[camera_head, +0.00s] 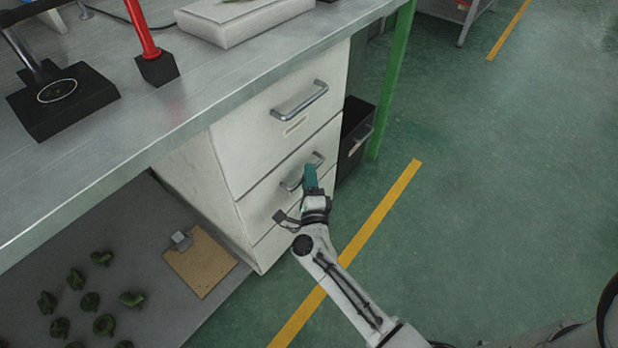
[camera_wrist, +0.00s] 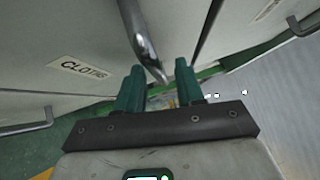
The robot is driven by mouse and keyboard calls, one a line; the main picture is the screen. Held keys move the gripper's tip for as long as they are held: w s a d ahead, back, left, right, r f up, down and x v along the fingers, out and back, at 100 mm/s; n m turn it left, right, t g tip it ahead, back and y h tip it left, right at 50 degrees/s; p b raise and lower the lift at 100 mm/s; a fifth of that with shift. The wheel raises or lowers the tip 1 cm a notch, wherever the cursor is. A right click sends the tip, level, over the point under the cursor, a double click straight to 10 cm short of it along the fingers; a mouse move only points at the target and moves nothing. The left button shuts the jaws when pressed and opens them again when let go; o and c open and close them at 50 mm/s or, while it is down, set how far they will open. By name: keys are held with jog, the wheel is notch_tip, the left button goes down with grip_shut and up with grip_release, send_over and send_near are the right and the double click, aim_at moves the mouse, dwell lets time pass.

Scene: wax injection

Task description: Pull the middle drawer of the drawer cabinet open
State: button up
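The white drawer cabinet (camera_head: 190,170) stands under the workbench. Its middle drawer (camera_head: 258,208) looks flush with the drawers above and below. The middle drawer's metal handle (camera_head: 288,186) is partly hidden behind my gripper (camera_head: 311,178). In the wrist view, my gripper (camera_wrist: 160,72) has its two teal fingers apart, and a metal handle bar (camera_wrist: 141,42) reaches into the gap between them. Space shows on both sides of the bar, more toward the right finger. A drawer front with a label (camera_wrist: 78,68) lies to the left of the bar.
The metal workbench top (camera_head: 200,100) overhangs the cabinet, with a green leg (camera_head: 392,80) to the right. A black cabinet (camera_head: 355,135) stands beside the drawers. A clipboard (camera_head: 200,262) and several green parts (camera_head: 103,325) lie below left. The green floor (camera_head: 480,190) in front is clear.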

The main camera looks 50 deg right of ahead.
grip_shut()
dwell(0.3)
jog(key=shift+s, duration=0.1)
